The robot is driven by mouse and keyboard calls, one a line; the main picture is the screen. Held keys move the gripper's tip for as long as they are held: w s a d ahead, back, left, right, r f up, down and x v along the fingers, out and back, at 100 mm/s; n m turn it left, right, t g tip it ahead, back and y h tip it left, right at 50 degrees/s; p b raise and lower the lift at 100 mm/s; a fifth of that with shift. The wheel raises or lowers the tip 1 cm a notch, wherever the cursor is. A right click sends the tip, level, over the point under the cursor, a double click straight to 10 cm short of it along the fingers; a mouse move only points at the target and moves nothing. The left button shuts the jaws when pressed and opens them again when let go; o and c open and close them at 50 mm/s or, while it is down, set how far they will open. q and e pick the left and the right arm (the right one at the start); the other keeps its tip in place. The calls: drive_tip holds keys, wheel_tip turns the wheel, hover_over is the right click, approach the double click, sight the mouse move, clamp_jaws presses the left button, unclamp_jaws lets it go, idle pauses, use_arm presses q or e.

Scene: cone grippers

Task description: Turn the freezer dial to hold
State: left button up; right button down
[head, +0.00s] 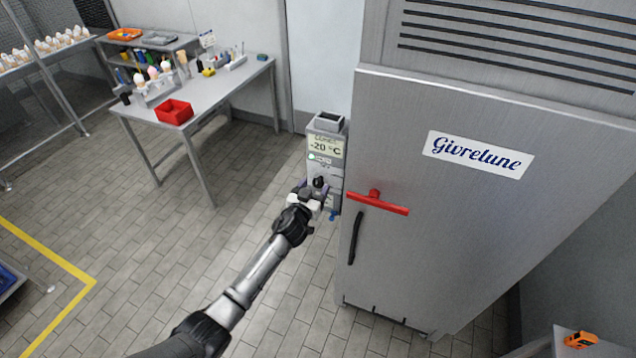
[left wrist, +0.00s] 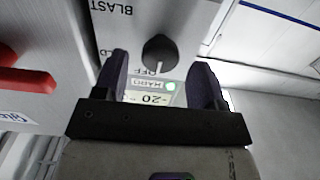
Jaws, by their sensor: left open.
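The dial is a round black knob (left wrist: 158,52) on the pale face of the control box (head: 325,135) beside the freezer. In the left wrist view the panel appears upside down. BLAST is printed above the knob, OFF just below it, and a partly covered label ending in "LD" is at the left. A pale mark on the knob faces the OFF side. My left gripper (left wrist: 160,65) is open, its two dark fingers on either side of the knob; I cannot tell whether they touch it. In the head view my left gripper (head: 311,192) is at the box front. My right gripper is not in view.
The grey freezer (head: 470,230) stands right of the box, with a red handle (head: 378,202) and a black pull (head: 356,238). The box has a -20 °C display (head: 325,147) and a green light (left wrist: 170,86). A worktable (head: 225,85) with a red bin (head: 174,112) stands behind left.

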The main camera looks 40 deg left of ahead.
use_arm(q)
drive_tip(key=shift+x, duration=1.45)
drive_tip(key=shift+c, duration=0.4)
drive_tip(key=c, duration=0.8)
